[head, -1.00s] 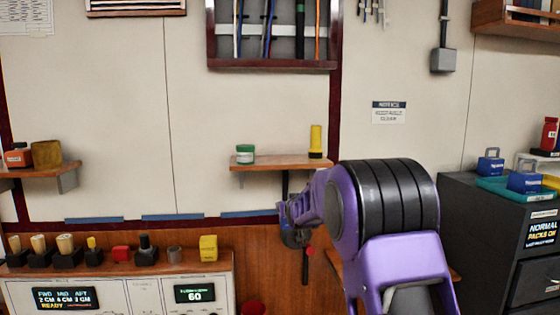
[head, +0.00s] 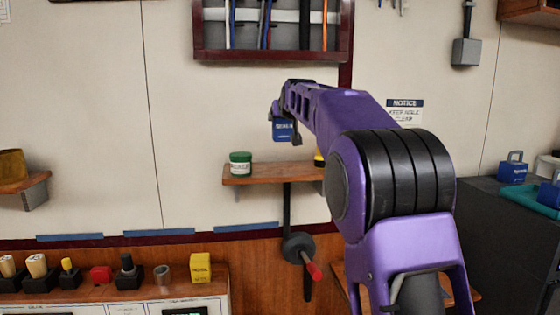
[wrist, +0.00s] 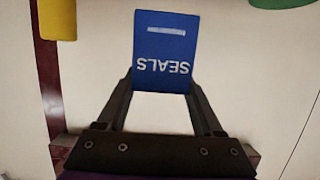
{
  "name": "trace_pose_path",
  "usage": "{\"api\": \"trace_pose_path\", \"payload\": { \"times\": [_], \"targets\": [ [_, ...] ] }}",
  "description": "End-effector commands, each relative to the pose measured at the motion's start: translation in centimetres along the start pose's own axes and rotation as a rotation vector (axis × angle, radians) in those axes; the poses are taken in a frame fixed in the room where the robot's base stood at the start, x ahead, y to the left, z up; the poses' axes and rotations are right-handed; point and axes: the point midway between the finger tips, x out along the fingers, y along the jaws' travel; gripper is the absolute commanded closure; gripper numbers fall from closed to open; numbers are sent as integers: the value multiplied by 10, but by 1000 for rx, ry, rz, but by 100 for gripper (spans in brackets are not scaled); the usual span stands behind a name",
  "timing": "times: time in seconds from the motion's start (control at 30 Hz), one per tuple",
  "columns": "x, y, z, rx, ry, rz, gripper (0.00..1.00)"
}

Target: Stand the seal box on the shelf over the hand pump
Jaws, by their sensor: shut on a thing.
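The seal box (head: 284,130) is blue, and in the wrist view it shows as a blue block (wrist: 165,45) with white SEALS lettering upside down. My gripper (wrist: 162,90) is shut on it. In the head view my gripper (head: 284,117) holds the box in the air above the shelf (head: 262,177), level with the wall behind. I cannot tell how far out from the wall the box is. The hand pump (head: 298,247), dark with a red handle, is on the wall below the shelf.
A green jar (head: 240,162) stands at the shelf's left. A yellow item (head: 319,158), partly hidden by my arm, stands at its right. The shelf middle between them looks clear. A framed rack (head: 270,52) hangs above.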

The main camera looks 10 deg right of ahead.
Motion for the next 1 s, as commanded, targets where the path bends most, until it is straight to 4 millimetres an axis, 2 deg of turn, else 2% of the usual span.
{"api": "trace_pose_path", "payload": {
  "times": [0.1, 0.2, 0.43, 0.63, 1.0],
  "targets": [
    [7, 0, 24, 0, -6, 0, 91],
    [12, 0, 41, 0, -5, 0, 91],
    [18, 0, 58, 0, -2, 0, 91],
    [26, 0, 85, 1, -4, 0, 91],
    [28, 0, 91, 0, -1, 0, 91]
  ]
}}
